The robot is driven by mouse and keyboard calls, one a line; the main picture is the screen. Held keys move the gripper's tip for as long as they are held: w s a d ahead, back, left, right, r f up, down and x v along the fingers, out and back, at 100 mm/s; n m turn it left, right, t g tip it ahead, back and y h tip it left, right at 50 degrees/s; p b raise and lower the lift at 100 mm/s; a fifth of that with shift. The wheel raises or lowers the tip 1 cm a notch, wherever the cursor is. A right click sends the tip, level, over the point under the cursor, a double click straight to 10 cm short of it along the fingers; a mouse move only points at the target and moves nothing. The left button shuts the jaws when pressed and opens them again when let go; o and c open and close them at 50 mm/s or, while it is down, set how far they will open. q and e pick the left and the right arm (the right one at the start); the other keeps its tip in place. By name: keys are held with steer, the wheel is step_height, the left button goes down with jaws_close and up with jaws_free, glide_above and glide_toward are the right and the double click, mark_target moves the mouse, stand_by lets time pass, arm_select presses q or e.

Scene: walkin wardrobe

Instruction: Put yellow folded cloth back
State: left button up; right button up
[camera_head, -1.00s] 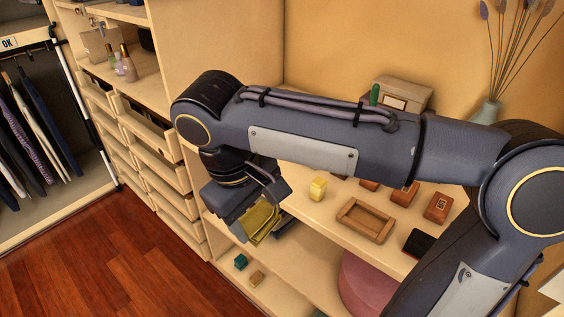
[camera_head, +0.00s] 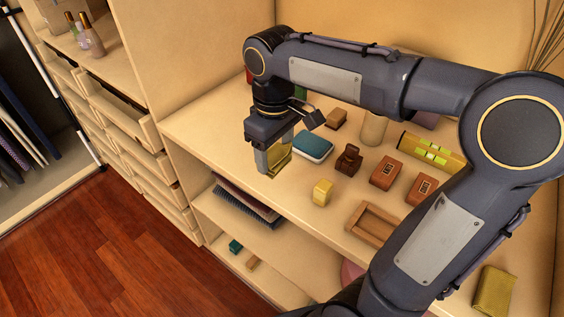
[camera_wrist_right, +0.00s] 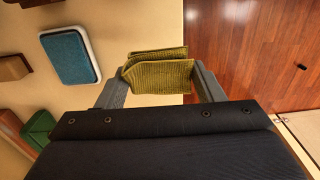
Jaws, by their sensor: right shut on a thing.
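The yellow folded cloth (camera_head: 281,158) hangs in my right gripper (camera_head: 273,163), over the left part of the upper shelf board (camera_head: 210,128). In the right wrist view the cloth (camera_wrist_right: 158,74) is olive-yellow, ribbed and folded in layers, and both fingers of the right gripper (camera_wrist_right: 160,86) close on its sides. I cannot tell whether its lower edge touches the board. My left gripper is in neither view.
A blue-topped white box (camera_head: 313,146), a yellow block (camera_head: 322,192), brown blocks (camera_head: 386,173) and a wooden tray (camera_head: 372,224) stand nearby. Dark folded cloths (camera_head: 245,199) lie on the shelf below. Another olive-yellow item (camera_head: 493,290) lies at lower right. Drawers (camera_head: 125,125) stand left.

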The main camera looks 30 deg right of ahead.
mark_target(281, 154)
steer(key=f, duration=0.1)
steer(key=w+d+f, duration=0.1)
steer(key=d+f, duration=0.1)
steer(key=shift+w+d+f, duration=0.15)
steer(key=shift+w+f, duration=0.1)
steer(key=shift+w, duration=0.05)
steer(key=f, duration=0.3)
steer(key=shift+w+d+f+b, duration=0.15)
steer(key=shift+d+f+b, duration=0.05)
steer(key=shift+f+b, duration=0.1)
steer(key=o, duration=0.9)
steer(key=shift+c, duration=0.2)
step_height(281, 154, up, 12)
steer(key=shift+f+p, duration=0.25)
steer(key=shift+p, duration=0.6)
steer(key=shift+r, duration=0.2)
steer(key=s+a+f+m+t+y, duration=0.1)
steer(key=s+f+m+t, duration=0.1)
steer(key=s, duration=0.3)
steer(key=s+a+f+m+t+y, duration=0.1)
steer(key=s+f+m, duration=0.1)
steer(key=s+f, duration=0.2)
steer(key=s+a+f+m+t+y, duration=0.1)
steer(key=s+f, duration=0.3)
steer(key=s, duration=0.4)
steer(key=shift+a+m+t+y, duration=0.4)
steer(key=shift+a+m+t, duration=0.2)
steer(key=shift+t, duration=0.2)
